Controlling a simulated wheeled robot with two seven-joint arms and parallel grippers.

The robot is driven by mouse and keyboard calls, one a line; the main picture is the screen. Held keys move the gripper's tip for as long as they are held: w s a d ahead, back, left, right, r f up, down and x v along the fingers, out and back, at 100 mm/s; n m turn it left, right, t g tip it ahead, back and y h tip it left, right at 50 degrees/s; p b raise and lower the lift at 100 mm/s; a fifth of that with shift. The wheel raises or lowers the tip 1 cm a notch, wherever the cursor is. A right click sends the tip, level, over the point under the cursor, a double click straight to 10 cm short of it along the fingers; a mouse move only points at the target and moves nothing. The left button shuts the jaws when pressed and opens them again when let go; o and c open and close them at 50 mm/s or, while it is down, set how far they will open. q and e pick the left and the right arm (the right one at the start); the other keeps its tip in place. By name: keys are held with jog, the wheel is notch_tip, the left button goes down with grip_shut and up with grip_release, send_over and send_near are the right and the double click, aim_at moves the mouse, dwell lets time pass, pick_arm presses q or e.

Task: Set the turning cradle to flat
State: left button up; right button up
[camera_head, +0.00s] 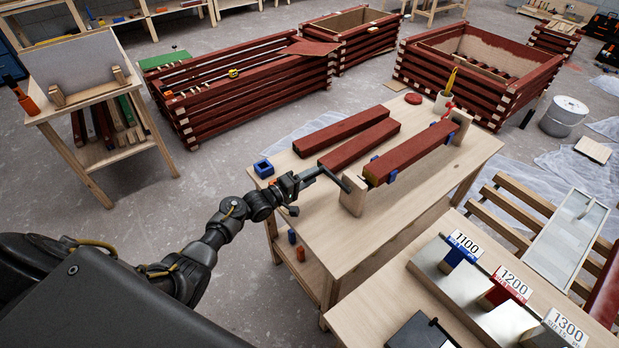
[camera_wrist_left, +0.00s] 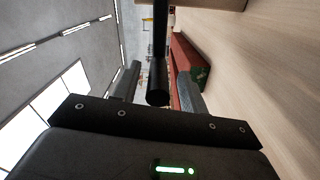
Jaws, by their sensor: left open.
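The turning cradle stands on the wooden workbench (camera_head: 440,185), with a wooden end block (camera_head: 353,195) at its near end and another (camera_head: 461,126) at its far end. A red batten (camera_head: 412,152) lies in it between blue clamps (camera_head: 392,176). I cannot tell its exact turn angle. A dark crank handle (camera_head: 336,181) sticks out at the near end. My left gripper (camera_head: 312,177) is at this handle, fingers open. In the left wrist view the black handle rod (camera_wrist_left: 158,80) stands between the fingers, with no clear grip on it. My right gripper is not in view.
Two loose red battens (camera_head: 358,143) lie on the bench behind the cradle. A blue block (camera_head: 263,168) sits at the bench's left corner, and a cup (camera_head: 443,102) stands at the back. A front table holds a rack labelled 1100 (camera_head: 463,246), 1200 and 1300.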

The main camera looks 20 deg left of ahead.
pick_arm(q)
jog(key=b+v, duration=0.1)
jog(key=v, duration=0.9)
jog(key=shift+s+a, duration=0.2)
jog(key=shift+s, duration=0.15)
jog(key=shift+f, duration=0.1)
